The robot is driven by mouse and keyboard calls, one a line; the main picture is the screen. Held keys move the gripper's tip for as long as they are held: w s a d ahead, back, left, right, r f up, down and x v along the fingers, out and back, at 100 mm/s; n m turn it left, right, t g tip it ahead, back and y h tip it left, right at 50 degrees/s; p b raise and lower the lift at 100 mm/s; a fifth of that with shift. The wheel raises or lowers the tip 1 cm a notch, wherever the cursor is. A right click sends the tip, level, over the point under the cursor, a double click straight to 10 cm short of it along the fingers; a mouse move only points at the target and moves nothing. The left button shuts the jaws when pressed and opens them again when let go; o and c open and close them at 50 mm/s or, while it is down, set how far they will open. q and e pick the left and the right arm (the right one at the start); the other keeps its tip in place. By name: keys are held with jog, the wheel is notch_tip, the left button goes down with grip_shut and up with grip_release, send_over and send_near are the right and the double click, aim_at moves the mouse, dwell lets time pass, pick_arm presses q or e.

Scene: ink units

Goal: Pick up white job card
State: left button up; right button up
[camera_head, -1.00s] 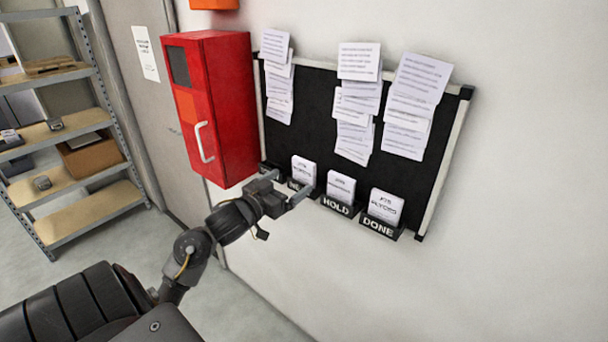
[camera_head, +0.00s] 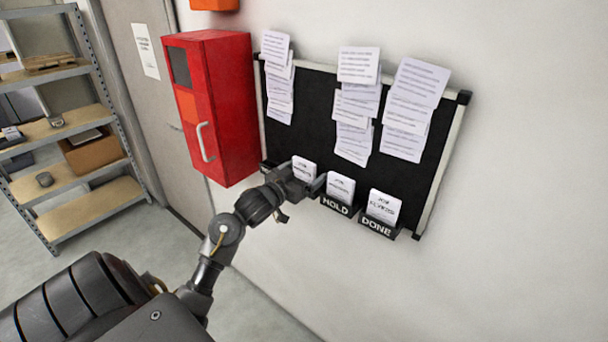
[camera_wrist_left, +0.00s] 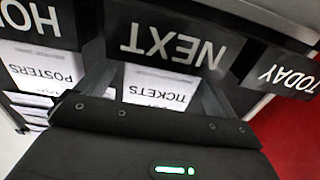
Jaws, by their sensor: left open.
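A white job card printed TICKETS (camera_wrist_left: 158,92) stands in the black holder (camera_wrist_left: 175,42) between the TODAY and HOLD holders. In the head view the top of this card (camera_head: 304,167) shows behind my left gripper (camera_head: 303,181). My left gripper is open, and in the left wrist view its two fingers (camera_wrist_left: 158,78) lie on either side of the card. I cannot tell whether they touch it. Another white card, printed POSTERS (camera_wrist_left: 42,66), stands in the HOLD holder (camera_head: 338,205). A third white card (camera_head: 384,206) stands in the DONE holder (camera_head: 378,228). My right gripper is not in view.
The black board (camera_head: 312,115) carries hanging paper sheets (camera_head: 415,95) above the holders. A red cabinet (camera_head: 228,100) projects from the wall close left of the board. Shelving (camera_head: 75,185) stands far left. The wall right of the board is bare.

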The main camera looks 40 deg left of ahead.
aim_at(303, 163)
pick_arm(q)
jog(key=c, duration=1.1)
jog(key=shift+o, duration=0.2)
jog(key=shift+r+b, duration=0.3)
jog(key=shift+r, duration=0.2)
notch_tip(303, 163, up, 2)
jog(key=shift+d+r+b, duration=0.15)
jog(key=shift+r+b, duration=0.1)
jog(key=shift+b, duration=0.1)
jog(key=s+d+r+p, duration=0.1)
jog(key=s+d+r, duration=0.5)
jog(key=d+r, duration=0.55)
jog(key=s+d+f+m+g+h+b, duration=0.1)
jog(key=s+d+f+m+h+b, duration=0.1)
jog(key=d+f, duration=0.4)
jog(key=s+d+f+m+g+h+b, duration=0.1)
jog(key=s+d+f+m+h+b, duration=0.2)
jog(key=f, duration=1.4)
jog(key=s+d+m+h, duration=0.1)
jog(key=s+d+h, duration=0.2)
jog(key=h, duration=0.1)
jog(key=shift+f, duration=0.3)
